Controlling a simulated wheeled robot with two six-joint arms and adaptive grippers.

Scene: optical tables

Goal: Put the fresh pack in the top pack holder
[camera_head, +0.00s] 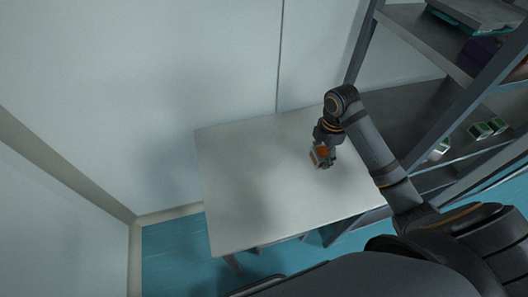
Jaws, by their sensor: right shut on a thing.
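My right gripper (322,160) points down over the right part of the white table (240,190). The fingers hide part of the pack. My left gripper is not in view. I cannot make out a top pack holder in this view.
A grey metal shelf rack (410,120) stands to the right of the table, with several small green and white items (479,131) on a lower shelf and a teal-edged item (470,15) on an upper one. The table's left part is bare. A pale wall (150,90) stands behind.

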